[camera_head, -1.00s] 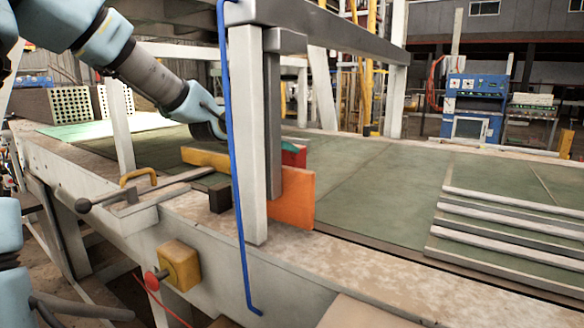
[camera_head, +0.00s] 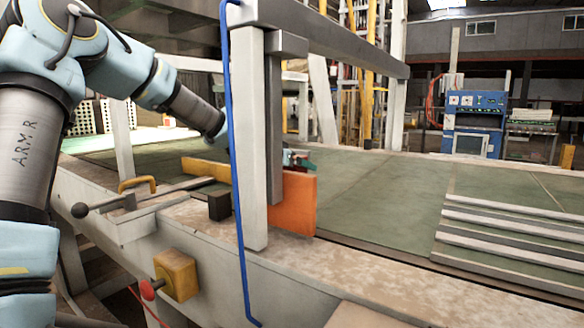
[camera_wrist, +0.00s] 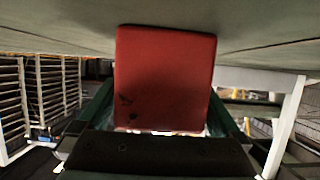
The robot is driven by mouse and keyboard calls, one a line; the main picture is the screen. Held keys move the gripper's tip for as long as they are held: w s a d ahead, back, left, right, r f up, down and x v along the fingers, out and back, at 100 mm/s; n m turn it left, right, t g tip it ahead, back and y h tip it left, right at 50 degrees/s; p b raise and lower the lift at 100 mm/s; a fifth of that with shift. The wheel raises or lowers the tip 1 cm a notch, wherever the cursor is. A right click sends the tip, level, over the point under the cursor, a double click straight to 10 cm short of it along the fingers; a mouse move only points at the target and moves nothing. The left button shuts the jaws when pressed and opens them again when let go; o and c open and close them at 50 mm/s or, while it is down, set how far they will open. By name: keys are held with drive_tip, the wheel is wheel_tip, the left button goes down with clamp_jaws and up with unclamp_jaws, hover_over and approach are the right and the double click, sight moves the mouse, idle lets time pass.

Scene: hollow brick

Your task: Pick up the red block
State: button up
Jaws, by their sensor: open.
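The red block (camera_wrist: 165,75) fills the middle of the wrist view, upright in the picture, with its upper edge near the green table surface. My gripper (camera_wrist: 162,112) is open, with a dark green finger on each side of the block. I cannot tell whether either finger touches it. In the head view, a dark green tip of my gripper (camera_head: 296,159) shows just right of the white post, above the orange board. Most of the gripper is hidden behind the post, and the block is barely visible there.
The white post (camera_head: 249,140) and blue rod (camera_head: 236,190) stand in front of my gripper. An orange board (camera_head: 293,202) and a yellow bar (camera_head: 207,169) stand close by on the green table (camera_head: 385,190). Slats (camera_head: 510,232) lie at right; the table's middle is clear.

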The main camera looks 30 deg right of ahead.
drive_tip(key=shift+d+f, duration=0.1)
drive_tip(key=shift+d, duration=0.05)
drive_tip(key=c, duration=1.3)
drive_tip(key=shift+c, duration=0.7)
